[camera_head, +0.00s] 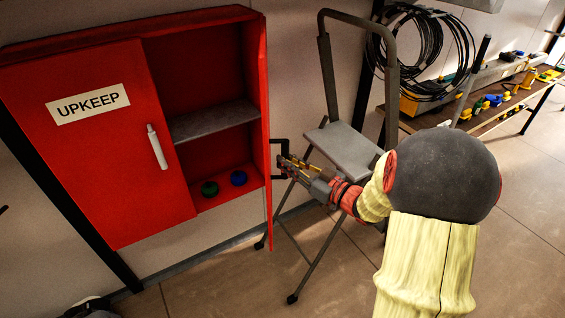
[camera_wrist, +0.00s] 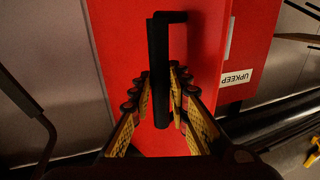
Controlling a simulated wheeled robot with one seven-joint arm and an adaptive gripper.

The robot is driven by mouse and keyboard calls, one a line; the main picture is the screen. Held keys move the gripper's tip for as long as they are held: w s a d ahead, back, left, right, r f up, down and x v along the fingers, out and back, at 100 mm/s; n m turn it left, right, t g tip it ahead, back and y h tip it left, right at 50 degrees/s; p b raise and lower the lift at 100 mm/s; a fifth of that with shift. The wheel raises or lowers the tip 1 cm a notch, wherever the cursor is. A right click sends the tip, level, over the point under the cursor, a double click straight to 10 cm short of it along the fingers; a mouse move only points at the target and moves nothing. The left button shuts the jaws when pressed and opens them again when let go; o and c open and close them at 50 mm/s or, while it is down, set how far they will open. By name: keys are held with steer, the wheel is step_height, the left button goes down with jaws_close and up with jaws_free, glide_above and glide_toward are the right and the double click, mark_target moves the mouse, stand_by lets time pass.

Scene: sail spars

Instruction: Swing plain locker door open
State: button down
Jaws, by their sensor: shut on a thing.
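The red locker (camera_head: 90,41) hangs on the wall at the left in the head view. Its plain door (camera_head: 268,215) stands swung out at the right side, nearly edge-on to the head camera. The plain door's red face (camera_wrist: 115,35) fills the middle of the wrist view. Its black bar handle (camera_wrist: 158,55) also shows in the head view (camera_head: 277,143). My gripper (camera_head: 286,163) is shut on this handle, with yellow-padded fingers (camera_wrist: 160,85) on both sides of it. The UPKEEP door (camera_head: 100,150), with a white handle (camera_head: 157,147), is closed.
Inside the locker are a grey shelf (camera_head: 212,121), a green round object (camera_head: 209,188) and a blue one (camera_head: 239,178). A grey folding step stool (camera_head: 345,148) stands close behind my gripper. A bench (camera_head: 480,122) with tools and a black cable coil (camera_head: 376,50) are at the right.

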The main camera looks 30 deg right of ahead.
steer(key=d, duration=0.2)
steer(key=s+d, duration=0.1)
steer(key=d, duration=0.2)
steer(key=shift+s+d+p, duration=0.2)
steer(key=shift+d+p, duration=0.05)
steer(key=shift+p, duration=0.05)
steer(key=c, duration=1.6)
jaws_free()
steer(key=shift+s, duration=0.1)
steer(key=v, duration=1.2)
